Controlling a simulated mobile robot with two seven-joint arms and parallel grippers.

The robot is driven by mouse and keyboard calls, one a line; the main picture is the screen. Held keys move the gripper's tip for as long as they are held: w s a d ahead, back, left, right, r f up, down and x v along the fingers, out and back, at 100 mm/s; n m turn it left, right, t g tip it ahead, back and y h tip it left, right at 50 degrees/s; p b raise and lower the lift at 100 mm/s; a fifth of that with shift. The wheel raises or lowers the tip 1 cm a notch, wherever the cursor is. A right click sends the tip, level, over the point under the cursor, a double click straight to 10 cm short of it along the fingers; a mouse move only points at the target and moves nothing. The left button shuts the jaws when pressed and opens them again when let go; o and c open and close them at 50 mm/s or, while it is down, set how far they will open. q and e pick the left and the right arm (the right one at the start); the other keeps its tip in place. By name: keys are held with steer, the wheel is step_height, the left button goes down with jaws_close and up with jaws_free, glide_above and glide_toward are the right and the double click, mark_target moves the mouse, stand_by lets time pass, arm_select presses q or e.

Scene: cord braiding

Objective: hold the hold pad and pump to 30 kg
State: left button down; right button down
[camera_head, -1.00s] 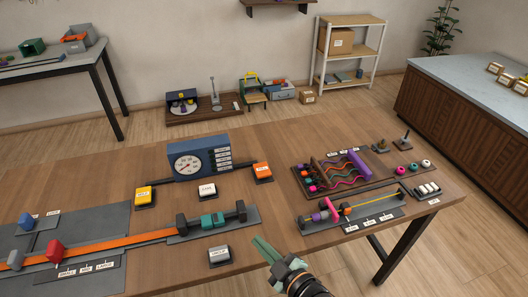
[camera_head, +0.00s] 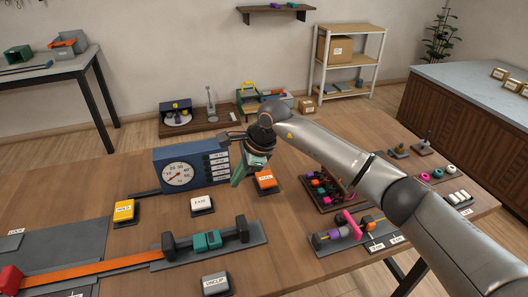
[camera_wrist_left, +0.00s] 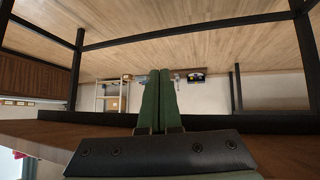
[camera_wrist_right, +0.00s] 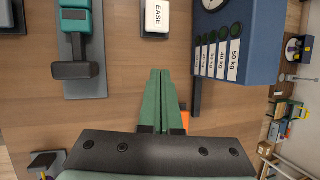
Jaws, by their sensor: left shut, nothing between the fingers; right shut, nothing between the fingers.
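The yellow hold pad (camera_head: 124,211) sits on the table left of the blue gauge box (camera_head: 160,158). The box has a round dial (camera_head: 179,175) and kg labels, whose green round marks show in the right wrist view (camera_wrist_right: 221,40). The dial's needle is too small to read. The orange pump pad (camera_head: 266,181) lies right of the box. My right gripper (camera_head: 237,183) is shut and empty, above the table between the box and the pump pad; its fingers partly hide that pad in the right wrist view. My left gripper (camera_wrist_left: 158,76) is shut and empty, outside the head view.
The white EASE pad (camera_head: 202,203) lies in front of the box, the grey UNCLIP pad (camera_head: 216,282) nearer me. An orange strap (camera_head: 110,265) runs to a clamp with teal blocks (camera_head: 207,241). My right arm partly covers the cord rack (camera_head: 318,198).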

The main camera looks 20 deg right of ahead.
steer(key=shift+w+d+r+t+h+b, duration=0.15)
steer(key=shift+w+d+r+h+b, duration=0.45)
steer(key=shift+d, duration=0.9)
steer(key=shift+w+d+r+t+h+b, duration=0.1)
steer(key=shift+w+d+t+h+b, duration=0.15)
steer(key=shift+w+d+h, duration=0.95)
steer(key=shift+w+d+r+t+h+b, duration=0.1)
steer(key=shift+w+d+r+h+b, duration=0.25)
steer(key=shift+d, duration=1.45)
step_height(320, 180, down, 4)
steer(key=b, duration=0.3)
steer(key=shift+r, duration=0.3)
